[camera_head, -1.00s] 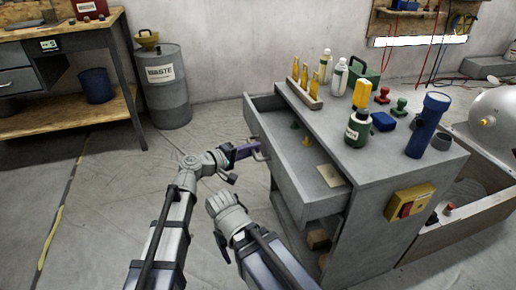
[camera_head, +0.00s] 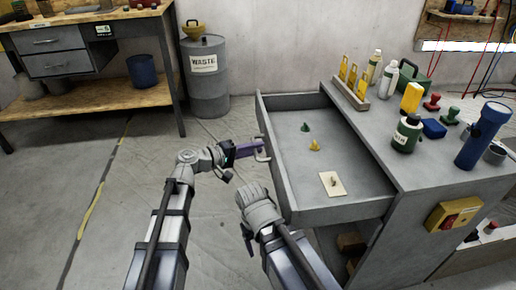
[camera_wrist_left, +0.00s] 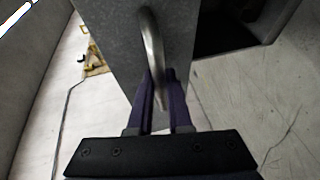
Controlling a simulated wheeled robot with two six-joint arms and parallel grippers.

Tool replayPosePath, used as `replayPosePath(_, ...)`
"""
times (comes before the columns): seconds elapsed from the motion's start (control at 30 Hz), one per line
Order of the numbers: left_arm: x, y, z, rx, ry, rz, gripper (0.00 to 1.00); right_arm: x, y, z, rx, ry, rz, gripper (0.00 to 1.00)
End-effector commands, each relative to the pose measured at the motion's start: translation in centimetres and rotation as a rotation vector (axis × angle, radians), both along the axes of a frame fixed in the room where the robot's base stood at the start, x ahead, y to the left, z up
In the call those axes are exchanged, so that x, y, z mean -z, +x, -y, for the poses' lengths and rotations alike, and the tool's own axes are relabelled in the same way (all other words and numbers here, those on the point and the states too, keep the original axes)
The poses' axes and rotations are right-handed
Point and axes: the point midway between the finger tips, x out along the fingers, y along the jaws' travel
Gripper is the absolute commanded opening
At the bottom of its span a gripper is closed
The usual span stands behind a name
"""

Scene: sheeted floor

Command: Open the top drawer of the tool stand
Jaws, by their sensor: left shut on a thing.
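The grey tool stand (camera_head: 425,165) is at the right in the head view. Its top drawer (camera_head: 300,216) is pulled far out toward the left, and its inside shows. My left gripper (camera_head: 256,149) is at the metal drawer handle (camera_head: 263,153) on the drawer's front. In the left wrist view the purple fingers (camera_wrist_left: 163,90) are shut on the curved handle (camera_wrist_left: 150,50). My right arm's grey end (camera_head: 258,207) is in front of the drawer, below the left gripper; its fingers cannot be made out.
Inside the drawer are a green piece (camera_head: 305,127), a yellow piece (camera_head: 315,145) and a pale card (camera_head: 332,184). Bottles, a blue flashlight (camera_head: 482,135) and other items stand on top. A waste drum (camera_head: 207,85) and workbench (camera_head: 85,50) are behind left. Floor at left is clear.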

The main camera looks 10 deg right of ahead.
Motion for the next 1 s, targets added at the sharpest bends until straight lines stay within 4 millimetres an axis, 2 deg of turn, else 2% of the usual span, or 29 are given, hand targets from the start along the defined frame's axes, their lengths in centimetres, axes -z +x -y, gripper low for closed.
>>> replayPosePath(0.2, 0.1, -0.1, 0.0, 0.003, 0.002, -0.001, 0.00, 0.0, 0.0, 0.0, 0.000, 0.000, 0.000, 0.70)
replayPosePath(0.23, 0.1, -0.1, 0.0, 0.003, 0.002, -0.001, 0.20, 0.0, 0.0, 0.0, 0.000, 0.000, 0.000, 0.70)
replayPosePath(0.5, 0.0, 0.0, 0.0, 0.001, 0.001, -0.001, 0.47, 0.0, 0.0, 0.0, 0.000, 0.000, 0.000, 0.70)
replayPosePath(0.77, -0.1, -0.1, -0.2, 0.000, 0.000, 0.000, 0.47, -0.1, 0.0, 0.0, 0.000, 0.000, 0.000, 0.70)
replayPosePath(1.0, -0.8, -1.6, -3.3, -0.003, -0.001, -0.001, 0.47, -0.8, 0.0, 0.0, -0.002, 0.000, 0.000, 0.70)
